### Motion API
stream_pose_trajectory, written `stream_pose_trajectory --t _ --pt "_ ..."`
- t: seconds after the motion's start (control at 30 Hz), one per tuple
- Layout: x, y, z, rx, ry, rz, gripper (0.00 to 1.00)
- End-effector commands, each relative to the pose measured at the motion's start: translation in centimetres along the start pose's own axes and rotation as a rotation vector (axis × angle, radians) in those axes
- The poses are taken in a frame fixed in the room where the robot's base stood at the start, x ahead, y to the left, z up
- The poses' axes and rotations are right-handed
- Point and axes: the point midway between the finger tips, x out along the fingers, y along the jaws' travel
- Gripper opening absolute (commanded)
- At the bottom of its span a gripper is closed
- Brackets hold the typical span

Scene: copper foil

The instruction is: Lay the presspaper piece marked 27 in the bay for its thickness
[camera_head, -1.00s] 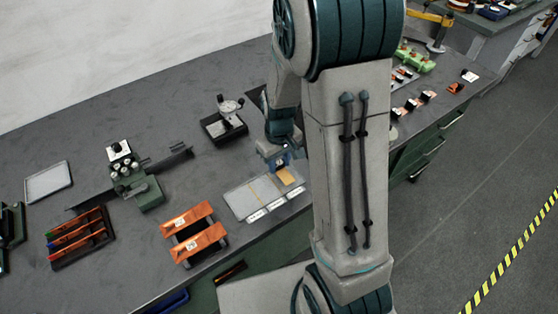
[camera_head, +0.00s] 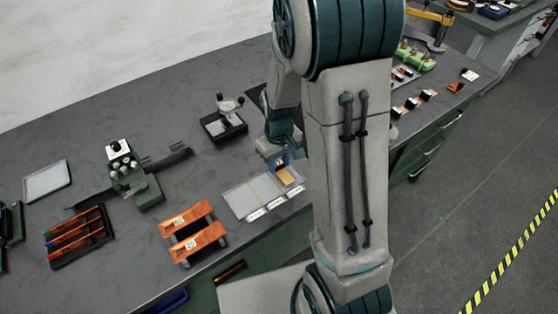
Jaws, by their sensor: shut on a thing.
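The bay tray (camera_head: 240,202) is a flat grey tray near the front edge of the bench, with several bays side by side and white labels (camera_head: 256,215) along its front edge. The label writing is too small to read. A tan presspaper piece (camera_head: 286,176) is at the right-hand bay, just under my gripper (camera_head: 281,165). My gripper is shut on this piece. My arm hides part of the gripper, and the mark on the piece cannot be read. I cannot tell whether the piece touches the tray floor.
Two orange pieces with white tags (camera_head: 190,228) lie on dark supports left of the tray. A green device (camera_head: 135,175), a dark rack with coloured strips (camera_head: 78,238) and a grey tray (camera_head: 47,180) stand further left. A dark box with a crank (camera_head: 223,125) stands behind.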

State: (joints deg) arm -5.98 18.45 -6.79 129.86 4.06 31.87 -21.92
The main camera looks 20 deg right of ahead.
Motion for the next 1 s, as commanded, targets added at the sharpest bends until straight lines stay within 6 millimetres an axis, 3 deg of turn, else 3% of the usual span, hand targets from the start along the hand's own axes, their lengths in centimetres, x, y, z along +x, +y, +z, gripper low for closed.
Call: stream_pose_trajectory --t 1.0 --pt "1.05 0.00 0.01 0.000 0.000 0.000 0.08"
